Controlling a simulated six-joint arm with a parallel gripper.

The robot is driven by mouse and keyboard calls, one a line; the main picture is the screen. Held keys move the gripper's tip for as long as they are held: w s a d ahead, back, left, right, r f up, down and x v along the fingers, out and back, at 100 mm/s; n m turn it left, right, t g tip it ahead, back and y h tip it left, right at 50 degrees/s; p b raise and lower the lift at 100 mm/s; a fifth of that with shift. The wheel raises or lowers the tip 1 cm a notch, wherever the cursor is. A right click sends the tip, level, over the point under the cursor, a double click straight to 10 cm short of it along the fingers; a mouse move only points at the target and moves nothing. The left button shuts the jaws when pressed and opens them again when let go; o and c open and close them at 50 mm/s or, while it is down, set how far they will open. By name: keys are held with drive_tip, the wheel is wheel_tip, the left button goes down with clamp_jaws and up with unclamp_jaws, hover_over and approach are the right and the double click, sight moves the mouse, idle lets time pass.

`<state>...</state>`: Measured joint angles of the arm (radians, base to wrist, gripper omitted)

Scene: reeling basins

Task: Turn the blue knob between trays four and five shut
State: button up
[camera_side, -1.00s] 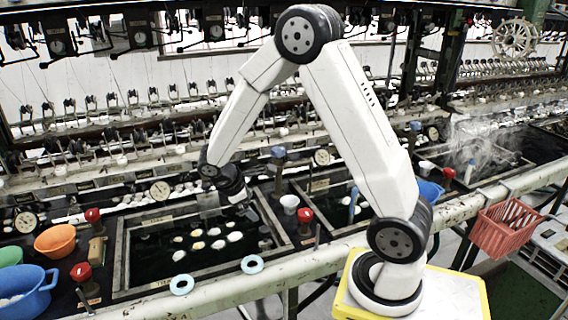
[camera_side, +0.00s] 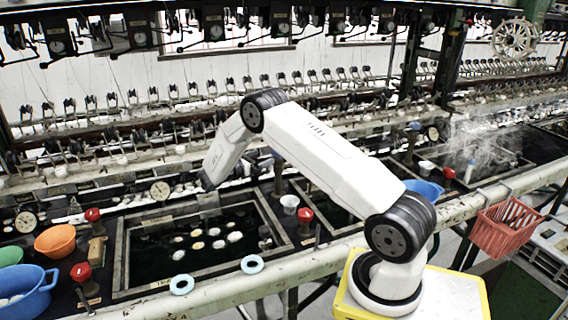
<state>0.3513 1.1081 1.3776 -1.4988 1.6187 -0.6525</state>
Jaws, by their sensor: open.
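A blue knob (camera_side: 279,153) tops a dark post between the near tray (camera_side: 122,262) and the tray to its right (camera_side: 322,178); my arm partly covers it. A second blue knob (camera_side: 415,126) stands farther right, beyond that tray.
Red knobs (camera_side: 305,215) stand beside the near tray, which holds pale cocoons (camera_side: 197,246) in dark water. Two light blue rings (camera_side: 252,264) lie on the front rail. Orange (camera_side: 55,240) and blue (camera_side: 28,292) bowls are at left. A red basket (camera_side: 503,228) hangs at right.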

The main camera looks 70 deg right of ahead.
sight(273, 152)
drive_tip(key=shift+d, duration=0.15)
drive_tip(key=shift+x, duration=3.8)
drive_tip(key=shift+c, duration=0.2)
drive_tip(key=c, duration=1.2)
drive_tip(key=shift+c, duration=0.2)
drive_tip(key=shift+m+g+y, duration=0.6)
drive_tip(key=shift+m+g, duration=0.1)
drive_tip(key=shift+g, duration=0.3)
drive_tip(key=shift+m+g+y, duration=1.6)
drive_tip(key=shift+g, duration=0.3)
drive_tip(key=shift+m+g+y, duration=0.6)
drive_tip(key=shift+y, duration=0.1)
